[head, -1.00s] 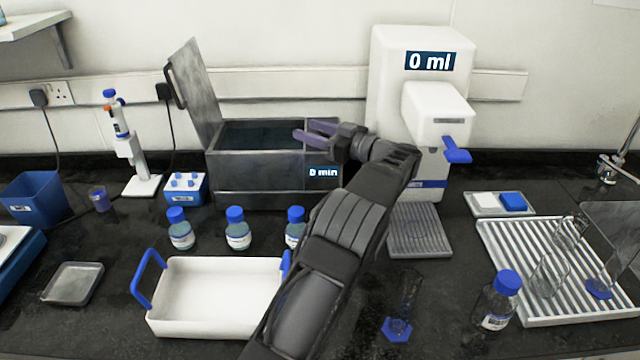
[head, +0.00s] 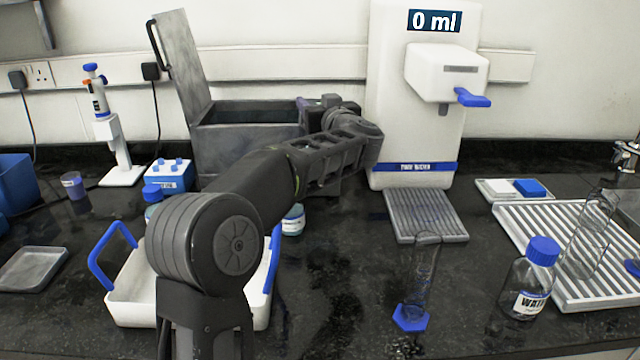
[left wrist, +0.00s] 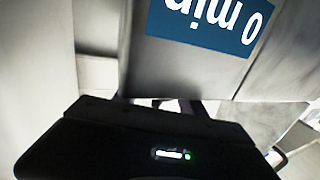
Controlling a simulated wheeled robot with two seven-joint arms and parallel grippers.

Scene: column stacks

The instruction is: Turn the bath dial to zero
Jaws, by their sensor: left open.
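The metal water bath (head: 225,148) stands at the back with its lid (head: 180,65) raised. Its blue display (left wrist: 210,22) reads "0 min", upside down in the left wrist view; my arm hides it in the head view. I cannot make out the dial in either current view. My left gripper (head: 316,102) is open at the bath's right end, partly hidden by my own wrist. In the left wrist view the finger area is dark beneath the display, and contact cannot be told. My right gripper is not in view.
A white water dispenser (head: 385,110) reading "0 ml" stands close right of my left gripper. A white tray with blue handles (head: 125,295), a glass cylinder (head: 422,270) and a bottle (head: 530,280) stand in front. A blue rack (head: 168,177) is left of the bath.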

